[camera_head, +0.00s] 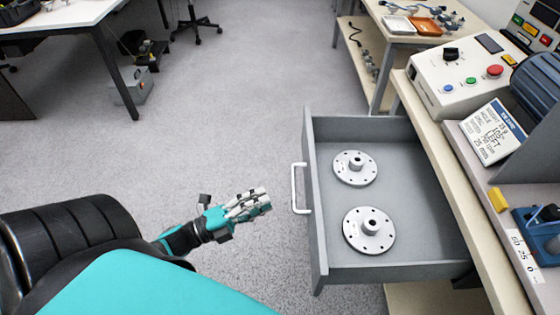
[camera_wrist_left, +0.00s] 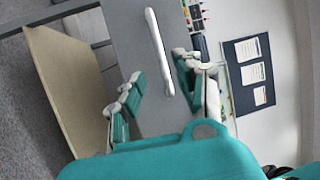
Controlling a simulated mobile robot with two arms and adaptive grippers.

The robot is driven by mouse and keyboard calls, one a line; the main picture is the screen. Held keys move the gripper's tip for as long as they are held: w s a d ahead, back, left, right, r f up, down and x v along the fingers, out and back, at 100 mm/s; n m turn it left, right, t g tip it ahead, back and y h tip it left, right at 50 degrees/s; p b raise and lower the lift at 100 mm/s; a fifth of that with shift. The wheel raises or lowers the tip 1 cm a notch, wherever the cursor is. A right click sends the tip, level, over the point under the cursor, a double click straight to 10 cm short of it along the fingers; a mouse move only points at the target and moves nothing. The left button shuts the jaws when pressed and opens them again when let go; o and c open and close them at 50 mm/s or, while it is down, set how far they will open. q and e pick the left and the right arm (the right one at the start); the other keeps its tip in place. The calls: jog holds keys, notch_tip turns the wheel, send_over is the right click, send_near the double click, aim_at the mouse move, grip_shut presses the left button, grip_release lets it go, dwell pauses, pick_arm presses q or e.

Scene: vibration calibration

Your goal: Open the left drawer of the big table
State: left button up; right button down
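The left drawer (camera_head: 335,262) of the big table (camera_head: 470,215) is grey and stands pulled out. Two round metal flanged discs (camera_head: 355,168) (camera_head: 369,230) lie inside it. Its white bar handle (camera_head: 294,188) is on the front panel, upright in the head view. My left gripper (camera_head: 262,203) is just left of the handle, apart from it. In the left wrist view its fingers (camera_wrist_left: 158,68) are spread, with the handle (camera_wrist_left: 157,45) showing in the gap ahead of them. The gripper is empty. My right gripper is not in view.
Another table (camera_head: 400,35) with trays stands behind. A white desk (camera_head: 65,15) is far left. The floor between is clear.

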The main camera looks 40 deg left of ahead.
pick_arm(q)
jog(key=shift+v, duration=1.5)
